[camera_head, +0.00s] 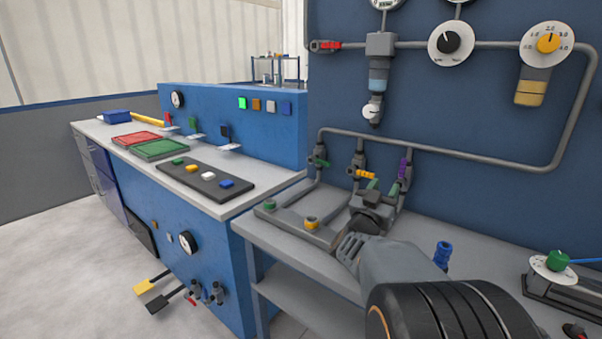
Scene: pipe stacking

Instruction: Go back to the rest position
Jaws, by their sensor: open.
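My gripper (374,194) is at the end of my arm, which reaches in from the lower right. It is over the back of the grey workbench (290,252), in front of the pipe valves. Its jaws are small and partly hidden by the wrist, and I see nothing clearly held. A green piece (372,185) shows by the fingertips; I cannot tell whether it touches them. On a grey base plate left of the gripper are a green piece (269,204) and a yellow-orange piece (312,223). A blue piece (443,254) stands upright on the bench to the right of my arm.
Grey piping with a green valve (321,163), a yellow valve (365,174) and a purple valve (404,167) stands close behind the gripper, against the blue wall panel (460,110). A blue console (215,125) adjoins on the left. A green knob unit (556,262) is at right.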

